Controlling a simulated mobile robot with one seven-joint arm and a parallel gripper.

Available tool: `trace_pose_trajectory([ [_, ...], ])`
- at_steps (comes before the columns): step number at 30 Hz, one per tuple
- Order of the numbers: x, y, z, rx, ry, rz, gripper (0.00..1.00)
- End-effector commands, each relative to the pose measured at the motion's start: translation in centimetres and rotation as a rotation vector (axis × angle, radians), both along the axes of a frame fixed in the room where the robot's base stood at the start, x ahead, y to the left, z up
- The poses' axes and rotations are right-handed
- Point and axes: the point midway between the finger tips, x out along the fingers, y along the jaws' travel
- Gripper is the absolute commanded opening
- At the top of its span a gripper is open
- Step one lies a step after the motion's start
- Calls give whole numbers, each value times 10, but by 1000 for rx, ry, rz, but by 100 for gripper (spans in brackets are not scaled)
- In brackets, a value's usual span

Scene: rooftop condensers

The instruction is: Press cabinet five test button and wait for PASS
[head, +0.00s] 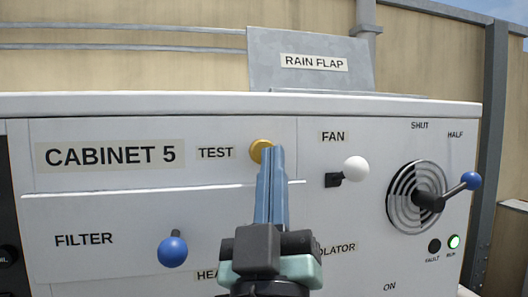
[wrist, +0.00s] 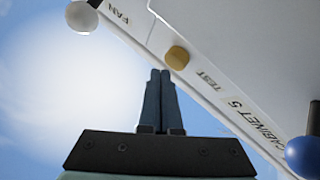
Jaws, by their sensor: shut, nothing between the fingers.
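Cabinet five (head: 100,190) is a white panel labelled CABINET 5. Its test button (head: 259,150) is a round yellow-orange knob right of the TEST label, and it also shows in the wrist view (wrist: 177,57). My gripper (head: 272,150) is shut and empty, with blue fingers pointing up toward the panel. In the head view its tips overlap the button's right side. In the wrist view the fingertips (wrist: 160,73) appear just short of the button; I cannot tell whether they touch. No PASS sign is visible. The run lamp (head: 453,242) glows green and the fault lamp (head: 434,246) is dark.
A white-knobbed fan lever (head: 354,169) is right of the button. A blue filter knob (head: 172,250) sticks out at lower left. A round dial with a blue-ended handle (head: 456,190) is at right. A grey rain flap (head: 310,75) stands above the cabinet top. My gripper hides part of the lower labels.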

Motion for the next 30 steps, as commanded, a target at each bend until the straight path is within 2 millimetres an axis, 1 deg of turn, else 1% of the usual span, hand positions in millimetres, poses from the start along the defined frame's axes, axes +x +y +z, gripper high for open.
trace_pose_trajectory([
  [4, -9, -4, 0, 0, 0, -3, 0],
  [12, -35, -12, 0, 1, -1, -2, 0],
  [16, -44, -15, 0, -1, 1, -2, 0],
  [20, -47, -16, 0, -1, 0, -1, 0],
  [30, -47, -16, 0, -1, 0, -1, 0],
])
